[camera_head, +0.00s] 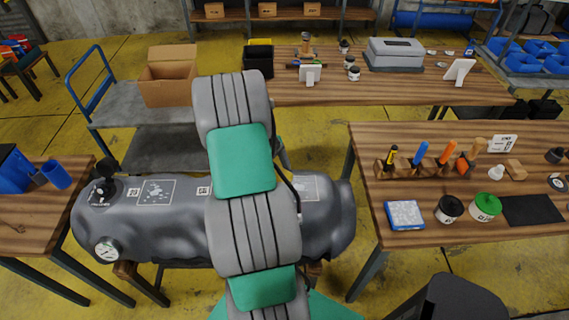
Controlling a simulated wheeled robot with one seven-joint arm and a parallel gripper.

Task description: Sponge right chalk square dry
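A grey inflatable tube (335,215) lies across the middle on a low support. The right chalk square (306,187) is a pale outline on its top, just right of my arm; its left part is hidden by the arm. A left chalk square (155,191) holds pale spots. A flat blue block with a pale, speckled top (404,215), possibly the sponge, lies at the front left of the right table. My arm crosses the tube's middle, and my gripper does not show.
The right wooden table (400,150) holds a tool rack (425,165), a green-lidded pot (486,206), a dark-lidded pot (449,209) and a black mat (532,209). A valve (104,180) and gauge (107,249) sit on the tube's left end. A cart (115,106) carries an open box (168,88).

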